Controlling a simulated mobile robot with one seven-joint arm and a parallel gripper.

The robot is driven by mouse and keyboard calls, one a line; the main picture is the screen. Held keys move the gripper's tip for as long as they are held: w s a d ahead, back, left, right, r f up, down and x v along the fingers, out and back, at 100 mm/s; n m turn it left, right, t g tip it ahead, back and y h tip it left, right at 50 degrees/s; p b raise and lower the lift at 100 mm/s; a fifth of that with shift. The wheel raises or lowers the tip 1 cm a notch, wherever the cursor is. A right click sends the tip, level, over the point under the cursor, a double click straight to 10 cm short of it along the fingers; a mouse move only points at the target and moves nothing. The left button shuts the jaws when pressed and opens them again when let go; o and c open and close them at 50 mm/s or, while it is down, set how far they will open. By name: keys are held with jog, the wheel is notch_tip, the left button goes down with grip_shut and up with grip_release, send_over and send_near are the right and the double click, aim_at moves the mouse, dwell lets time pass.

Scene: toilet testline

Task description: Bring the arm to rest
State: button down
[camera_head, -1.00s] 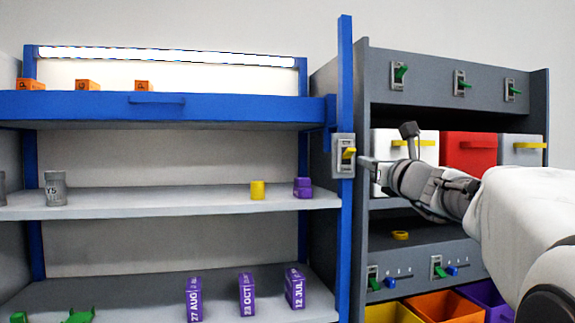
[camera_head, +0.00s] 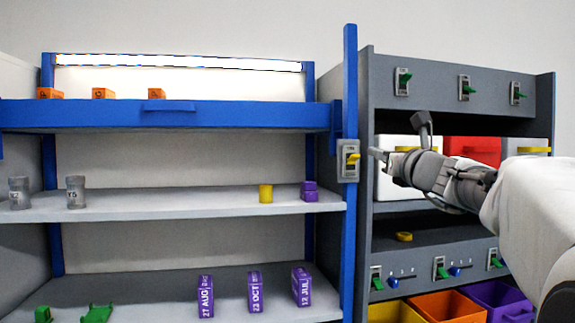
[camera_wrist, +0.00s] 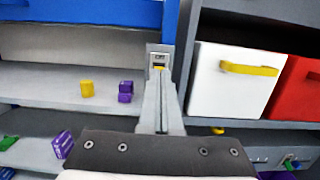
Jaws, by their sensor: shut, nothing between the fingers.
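My gripper (camera_head: 380,154) is shut and empty, at the end of my arm that reaches in from the right. Its tip points left towards a grey switch plate with a yellow lever (camera_head: 352,158) on the blue post (camera_head: 350,230). In the head view a small gap shows between the tip and the switch. In the wrist view the shut fingers (camera_wrist: 163,92) point at the same switch (camera_wrist: 159,62); whether they touch cannot be told there.
The blue-framed shelf (camera_head: 200,208) on the left holds a yellow cup, purple boxes and grey jars. The grey cabinet (camera_head: 440,85) has green switches, a white drawer (camera_wrist: 230,85), a red drawer (camera_wrist: 298,90) and coloured bins below. My arm hides part of the drawers.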

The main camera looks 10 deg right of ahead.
jog(key=s+a+f+n+g+y+b, duration=0.1)
jog(key=s+a+f+n+g+y, duration=0.25)
jog(key=s+a+f+n, duration=0.45)
jog(key=s+a+f+n+g+y+b, duration=0.15)
jog(key=s+a+f+n+g, duration=0.35)
jog(key=a+f+n, duration=0.65)
jog(key=s+d+f+n+g+h, duration=0.2)
jog(key=s+f+n+g+h, duration=0.3)
jog(key=s+f+n, duration=1.1)
jog(key=shift+s+d+f+g+h, duration=0.2)
jog(key=shift+s+f+g+h, duration=0.15)
jog(key=shift+s+f, duration=0.6)
jog(key=shift+r, duration=0.1)
